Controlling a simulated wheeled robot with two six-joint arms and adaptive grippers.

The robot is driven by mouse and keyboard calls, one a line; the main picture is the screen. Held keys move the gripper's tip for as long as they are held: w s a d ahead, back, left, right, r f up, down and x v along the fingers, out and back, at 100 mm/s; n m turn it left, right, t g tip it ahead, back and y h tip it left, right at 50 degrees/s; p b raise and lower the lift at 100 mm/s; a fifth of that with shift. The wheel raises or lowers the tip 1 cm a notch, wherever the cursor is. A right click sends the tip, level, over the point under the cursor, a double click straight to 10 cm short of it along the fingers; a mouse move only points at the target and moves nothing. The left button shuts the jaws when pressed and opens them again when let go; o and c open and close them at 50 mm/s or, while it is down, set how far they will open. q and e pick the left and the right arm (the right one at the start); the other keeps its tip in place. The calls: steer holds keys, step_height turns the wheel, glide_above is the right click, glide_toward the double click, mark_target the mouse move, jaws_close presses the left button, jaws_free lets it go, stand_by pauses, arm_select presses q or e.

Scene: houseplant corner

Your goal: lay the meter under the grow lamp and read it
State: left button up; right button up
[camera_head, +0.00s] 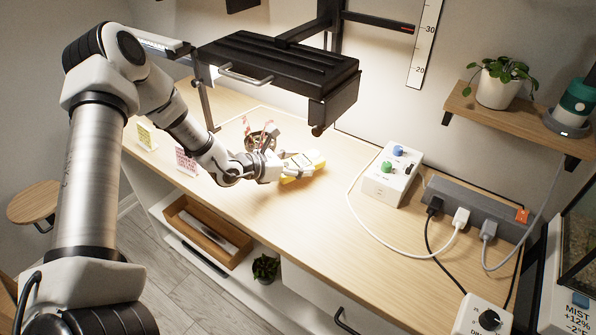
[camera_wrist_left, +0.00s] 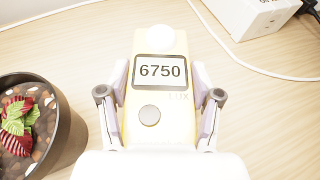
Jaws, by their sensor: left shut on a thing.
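The yellow light meter (camera_head: 304,164) is on or just above the wooden bench, below and to the right of the black grow lamp (camera_head: 280,65). In the left wrist view the meter (camera_wrist_left: 155,112) is face up, with a white dome at its far end. Its display (camera_wrist_left: 160,71) reads 6750, with LUX printed below. My left gripper (camera_head: 290,168) is shut on the meter's sides, and its fingers (camera_wrist_left: 160,105) show on both sides of the meter. I cannot tell whether the meter touches the bench. My right gripper is not in view.
A dark pot with a red and green plant (camera_wrist_left: 22,125) stands close left of my left gripper. A white control box (camera_head: 391,174) with knobs and a power strip (camera_head: 478,205) with cables are to the right. A white cable curves across the bench.

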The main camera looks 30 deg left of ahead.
arm_select(q)
step_height(320, 180, down, 3)
steer(key=shift+r, duration=0.1)
steer(key=shift+s, duration=0.1)
steer(key=o, duration=1.3)
steer(key=shift+c, duration=0.2)
